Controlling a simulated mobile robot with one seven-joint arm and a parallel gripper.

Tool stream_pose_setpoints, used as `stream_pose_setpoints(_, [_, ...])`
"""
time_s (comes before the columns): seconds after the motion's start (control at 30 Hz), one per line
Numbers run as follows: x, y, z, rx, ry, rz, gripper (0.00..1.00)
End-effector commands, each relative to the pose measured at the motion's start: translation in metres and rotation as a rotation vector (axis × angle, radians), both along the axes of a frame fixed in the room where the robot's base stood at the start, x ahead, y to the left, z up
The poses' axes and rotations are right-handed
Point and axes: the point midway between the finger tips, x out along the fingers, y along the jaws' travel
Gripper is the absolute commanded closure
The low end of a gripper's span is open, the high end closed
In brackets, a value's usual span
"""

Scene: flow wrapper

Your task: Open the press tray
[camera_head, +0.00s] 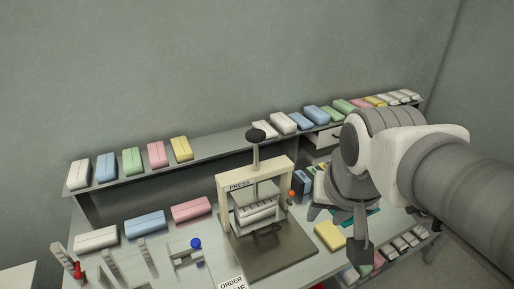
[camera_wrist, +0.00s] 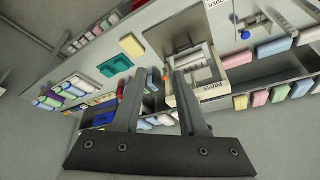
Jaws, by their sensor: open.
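The press (camera_head: 284,173) stands on the bench in the middle of the head view. It has a cream frame marked PRESS and a black knob (camera_head: 255,135) on top. Its tray (camera_head: 288,257) is a grey-brown plate at the base, with a dark handle (camera_head: 268,231) at the middle. A pale ribbed block sits inside the frame above the plate. My gripper (camera_head: 338,232) is open and empty, right of the press and apart from it. In the wrist view, the open fingers (camera_wrist: 158,90) point toward the bench, with the press (camera_wrist: 186,93) just beyond the right finger.
A yellow block (camera_head: 330,236) lies between the press and my gripper. A teal tray (camera_wrist: 115,66) is close by. Coloured packs line the back shelf (camera_head: 220,146). Blue (camera_head: 144,224) and pink (camera_head: 191,209) packs lie left of the press. A blue-knobbed device (camera_head: 195,243) stands front left.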

Motion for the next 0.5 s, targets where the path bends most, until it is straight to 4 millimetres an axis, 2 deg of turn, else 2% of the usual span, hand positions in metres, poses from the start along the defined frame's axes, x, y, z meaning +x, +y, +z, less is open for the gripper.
stream_pose_setpoints(0.03, [0.012,0.001,0.0,0.016,0.023,-0.05,0.58])
stream_pose_setpoints(0.27, [0.061,0.011,-0.013,0.108,0.088,-0.289,0.58])
stream_pose_setpoints(0.5, [0.11,0.024,-0.04,0.213,0.159,-0.539,0.58])
